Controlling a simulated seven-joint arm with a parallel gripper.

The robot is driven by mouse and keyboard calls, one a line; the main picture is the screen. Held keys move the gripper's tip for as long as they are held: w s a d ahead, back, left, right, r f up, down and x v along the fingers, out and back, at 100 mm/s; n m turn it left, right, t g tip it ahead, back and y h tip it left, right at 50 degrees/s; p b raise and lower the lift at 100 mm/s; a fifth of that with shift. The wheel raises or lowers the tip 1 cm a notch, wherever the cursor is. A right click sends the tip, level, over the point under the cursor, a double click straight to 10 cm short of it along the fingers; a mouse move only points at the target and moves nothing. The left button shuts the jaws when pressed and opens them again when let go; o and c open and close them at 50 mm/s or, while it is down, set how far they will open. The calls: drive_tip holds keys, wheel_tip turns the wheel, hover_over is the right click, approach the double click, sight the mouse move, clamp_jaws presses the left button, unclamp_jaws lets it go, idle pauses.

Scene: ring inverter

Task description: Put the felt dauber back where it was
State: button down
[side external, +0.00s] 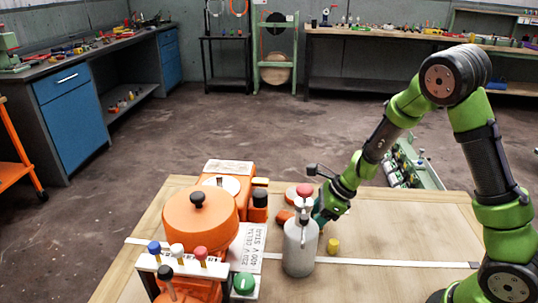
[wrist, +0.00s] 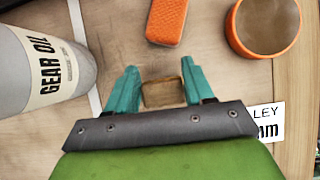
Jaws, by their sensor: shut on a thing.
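My gripper (wrist: 163,92) has teal fingers and is shut on a small brown, square-ended piece (wrist: 162,93), which appears to be the felt dauber. Only its end shows between the fingers in the wrist view. In the side view my gripper (side external: 320,212) is low over the wooden bench, just behind and right of a grey gear oil bottle (side external: 299,250). The bottle hides part of the fingers there, and I cannot make out the held piece. The bottle also shows at the left of the wrist view (wrist: 40,75). I cannot tell whether the piece touches the bench.
An orange block (wrist: 166,22) and a round orange container (wrist: 262,27) lie ahead of the fingers. A yellow cylinder (side external: 333,245) stands near the bottle. Orange machinery (side external: 200,218) and a white rack with coloured knobs (side external: 165,266) fill the left. The bench's right side is mostly clear.

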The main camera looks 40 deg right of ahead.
drive_tip(key=shift+c, duration=2.1)
unclamp_jaws()
drive_tip(key=shift+f, duration=0.15)
drive_tip(key=shift+r, duration=0.2)
drive_tip(key=v, duration=1.1)
drive_tip(key=s+a+r+n+t+h, duration=0.1)
drive_tip(key=s+a+r+n, duration=0.2)
drive_tip(key=s+r+n, duration=0.3)
drive_tip(key=s+a+r+n+t+h, duration=0.1)
drive_tip(key=s+a+r+n, duration=0.2)
drive_tip(key=n, duration=1.4)
drive_tip(key=s+r, duration=0.4)
drive_tip(key=r, duration=0.1)
drive_tip(key=shift+a+t, duration=0.4)
